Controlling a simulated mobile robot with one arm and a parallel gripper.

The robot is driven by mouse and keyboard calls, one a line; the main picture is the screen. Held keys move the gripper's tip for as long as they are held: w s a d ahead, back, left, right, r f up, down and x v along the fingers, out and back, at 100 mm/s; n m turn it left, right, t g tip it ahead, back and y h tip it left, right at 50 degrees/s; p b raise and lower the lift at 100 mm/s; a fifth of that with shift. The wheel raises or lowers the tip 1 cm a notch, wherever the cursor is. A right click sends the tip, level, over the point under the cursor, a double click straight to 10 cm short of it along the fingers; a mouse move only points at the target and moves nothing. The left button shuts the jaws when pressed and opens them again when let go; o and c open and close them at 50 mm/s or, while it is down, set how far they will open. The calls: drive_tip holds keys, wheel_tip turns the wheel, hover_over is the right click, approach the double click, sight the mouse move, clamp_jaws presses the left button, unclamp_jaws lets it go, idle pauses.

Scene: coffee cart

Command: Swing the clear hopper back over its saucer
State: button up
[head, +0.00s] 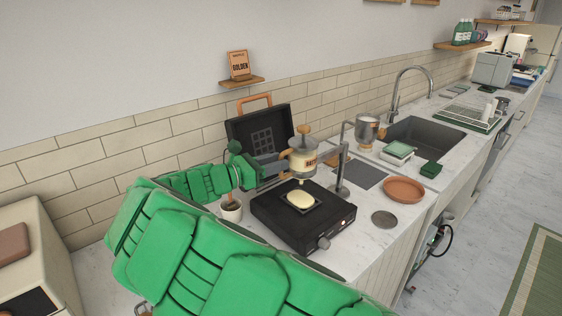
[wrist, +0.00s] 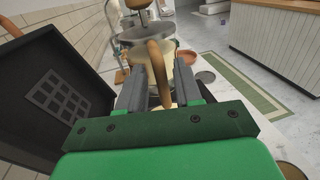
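A cream-coloured hopper (head: 303,160) with dark lettering, a grey lid and a wooden knob hangs from a metal swing arm over a black griddle (head: 291,225). A pale round of batter (head: 300,200) lies on the griddle. My gripper (head: 283,163) is at the hopper's left side. In the wrist view, a tan curved handle (wrist: 156,55) passes between the fingers of my gripper (wrist: 160,72); whether they press on it is unclear. A grey, see-through-looking vessel (head: 367,130) stands farther back. A terracotta saucer (head: 403,189) sits to the right of the griddle.
A metal post (head: 341,180) stands right behind the griddle. An open black case (head: 262,135) is behind it, and beside my fingers in the wrist view (wrist: 60,98). A small pot (head: 231,211) is left of the griddle. A grey disc (head: 384,219) lies on the counter.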

drive_tip(key=shift+x, duration=0.95)
clamp_jaws()
drive_tip(key=shift+s+d, duration=0.1)
